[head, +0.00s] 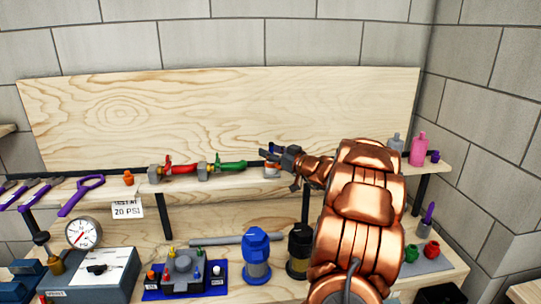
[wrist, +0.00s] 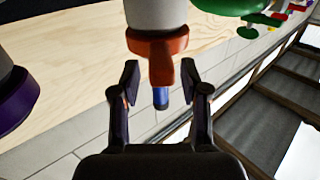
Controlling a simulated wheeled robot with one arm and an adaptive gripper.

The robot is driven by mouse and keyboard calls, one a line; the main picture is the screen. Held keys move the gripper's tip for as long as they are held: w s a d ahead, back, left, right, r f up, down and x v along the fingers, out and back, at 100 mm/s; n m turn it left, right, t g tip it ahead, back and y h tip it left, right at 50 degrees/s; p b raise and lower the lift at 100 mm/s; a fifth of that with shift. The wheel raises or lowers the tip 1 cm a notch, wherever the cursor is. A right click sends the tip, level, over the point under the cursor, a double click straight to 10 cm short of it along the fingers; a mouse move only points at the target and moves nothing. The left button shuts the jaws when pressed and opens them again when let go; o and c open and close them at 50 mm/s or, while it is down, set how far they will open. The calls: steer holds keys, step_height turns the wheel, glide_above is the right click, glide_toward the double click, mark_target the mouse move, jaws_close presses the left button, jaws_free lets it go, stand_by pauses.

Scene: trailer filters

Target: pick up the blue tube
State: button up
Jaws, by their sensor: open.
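My gripper (head: 279,169) is at the front of the upper shelf, left of my arm's copper links. In the wrist view my gripper (wrist: 159,76) is open, with one dark finger on each side of an orange part. A short blue tube (wrist: 161,98) shows below that part, between the fingers. Neither finger clearly touches it. The orange part (wrist: 160,58) joins a pale grey cylinder above. In the head view a small blue piece (head: 277,147) shows behind the gripper; I cannot tell whether it is the same tube. My gripper partly hides this spot.
A red-handled valve (head: 181,168) and a green-handled valve (head: 232,164) lie left on the shelf. Pink (head: 418,149) and grey bottles stand right. Below are a blue canister (head: 256,256), a black canister (head: 300,252) and a gauge (head: 83,233). A wooden board (head: 220,115) stands behind.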

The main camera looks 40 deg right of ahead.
jaws_close()
steer(key=shift+r, duration=0.1)
stand_by(0.3)
